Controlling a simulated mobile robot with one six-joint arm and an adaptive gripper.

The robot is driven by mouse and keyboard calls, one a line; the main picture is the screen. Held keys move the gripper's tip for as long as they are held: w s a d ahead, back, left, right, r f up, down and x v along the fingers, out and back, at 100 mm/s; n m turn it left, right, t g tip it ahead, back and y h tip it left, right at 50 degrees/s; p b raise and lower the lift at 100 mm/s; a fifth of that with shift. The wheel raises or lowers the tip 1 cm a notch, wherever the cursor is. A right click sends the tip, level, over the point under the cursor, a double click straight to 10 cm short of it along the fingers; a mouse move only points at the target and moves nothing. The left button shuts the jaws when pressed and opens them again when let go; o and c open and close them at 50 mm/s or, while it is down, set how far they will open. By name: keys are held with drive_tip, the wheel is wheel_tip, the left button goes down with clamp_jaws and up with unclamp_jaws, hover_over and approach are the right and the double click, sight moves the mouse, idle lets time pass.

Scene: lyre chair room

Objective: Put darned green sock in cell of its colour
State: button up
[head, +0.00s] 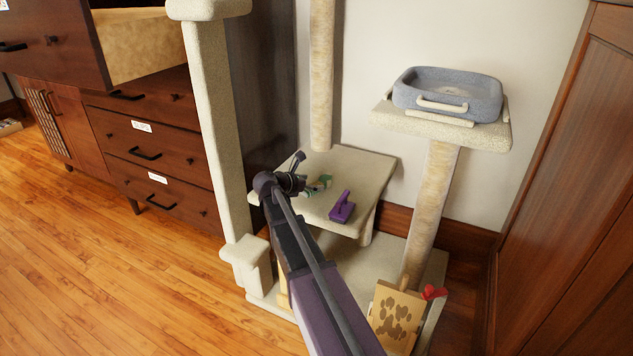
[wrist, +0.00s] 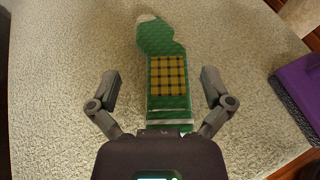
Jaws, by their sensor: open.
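The darned green sock (wrist: 165,50) lies flat on the carpeted cat-tree shelf, with a yellow checked darn patch and a pale end. In the wrist view my gripper (wrist: 160,80) is open, with one finger on each side of the sock. The fingers are apart from the sock, and its near end is hidden by my gripper body. In the head view the sock (head: 319,185) is partly hidden behind my gripper (head: 297,172). I cannot make out any coloured cells.
A purple brush-like thing (head: 341,208) lies right of the sock on the shelf (head: 350,168). A grey cat bed (head: 447,93) rests on a higher platform. Carpeted posts stand around the shelf. An open drawer (head: 50,45) juts out from the dresser at upper left.

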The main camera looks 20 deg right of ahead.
drive_tip(key=p+v, duration=0.3)
drive_tip(key=v, duration=0.7)
drive_tip(key=shift+a+p, duration=0.1)
drive_tip(key=shift+p, duration=0.2)
drive_tip(key=shift+s, duration=0.1)
drive_tip(key=shift+s+f+m, duration=0.15)
drive_tip(key=shift+s+m, duration=0.1)
drive_tip(key=shift+m, duration=0.05)
drive_tip(key=s+a+f+m+g+y, duration=0.1)
drive_tip(key=s+a+f+m+y, duration=0.2)
drive_tip(key=s+m, duration=0.4)
drive_tip(key=s+a+f+m+g+y, duration=0.1)
drive_tip(key=s+a+f+m+y, duration=0.3)
drive_tip(key=s+a+m+y, duration=0.1)
drive_tip(key=s+a+f+m+g+y, duration=0.1)
drive_tip(key=s+a+f+m+y, duration=0.3)
drive_tip(key=s+m, duration=0.4)
drive_tip(key=shift+s+a+m+g+y, duration=0.25)
drive_tip(key=shift+s+g+y, duration=0.2)
drive_tip(key=shift+s, duration=0.6)
drive_tip(key=shift+r, duration=0.1)
wheel_tip(320, 180, up, 13)
drive_tip(key=p, duration=1.2)
drive_tip(key=shift+f+p, duration=0.25)
drive_tip(key=shift+p, duration=0.1)
